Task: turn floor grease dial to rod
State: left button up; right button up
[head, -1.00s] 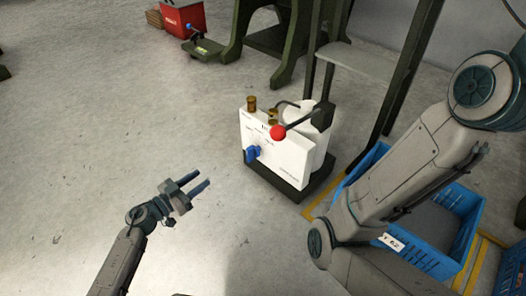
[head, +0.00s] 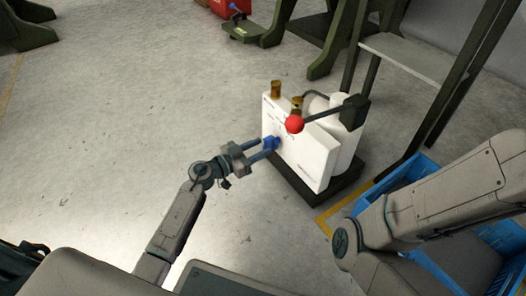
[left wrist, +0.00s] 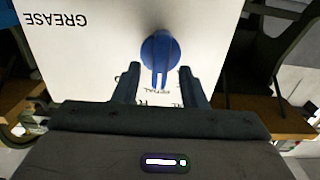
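The grease unit is a white box (head: 312,157) on a dark base, with a white drum behind it. Its blue dial (head: 271,143) is on the front panel. In the left wrist view the dial (left wrist: 160,50) has its pointed end towards my gripper, over a partly hidden label. Upside-down "GREASE" lettering shows at left. My left gripper (head: 262,150) is open at the panel; in the left wrist view its fingertips (left wrist: 158,68) are apart on either side of the dial's pointed end, with gaps visible. My right arm shows at right; its gripper is out of view.
A red-knobbed lever (head: 294,124) juts over the box, near brass fittings (head: 275,88). A blue crate (head: 408,172) and a dark green frame with a grey shelf (head: 410,56) stand at right. The floor at left is clear.

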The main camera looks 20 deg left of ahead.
pick_arm(q)
jog(key=shift+b+x, duration=0.3)
jog(key=shift+x, duration=0.7)
jog(key=shift+c, duration=0.2)
grip_shut()
